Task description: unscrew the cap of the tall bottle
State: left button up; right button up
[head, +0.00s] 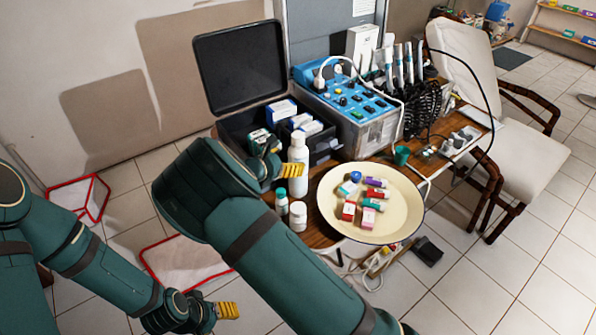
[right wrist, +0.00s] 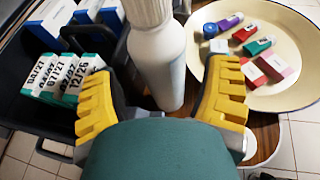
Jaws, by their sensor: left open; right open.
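The tall white bottle (head: 299,155) stands upright on the wooden table in the head view, its white cap (head: 299,140) on top. My right gripper (head: 280,162) is at the bottle, its big forearm covering part of the table. In the right wrist view the open yellow fingers (right wrist: 160,98) lie on either side of the bottle (right wrist: 158,65), with gaps; the cap (right wrist: 147,10) is at the top edge, partly cut off. My left gripper (head: 222,310) is open and empty, low at the bottom left, away from the table.
Two small bottles, one teal-capped (head: 281,200) and one white (head: 298,216), stand near the tall bottle. A cream basin (head: 410,222) with small boxes and tubes is to the right. An open black case (head: 230,128) with boxes is behind. A blue control unit (head: 345,95) stands beyond.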

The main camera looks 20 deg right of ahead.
aim_at(297, 135)
jog(key=b+x, duration=0.1)
jog(key=x, duration=0.4)
jog(key=shift+r, duration=0.15)
jog(key=c, duration=1)
jog(key=shift+o, duration=0.2)
notch_tip(297, 135, up, 10)
jog(key=shift+a+p, duration=0.1)
jog(key=shift+p, duration=1.1)
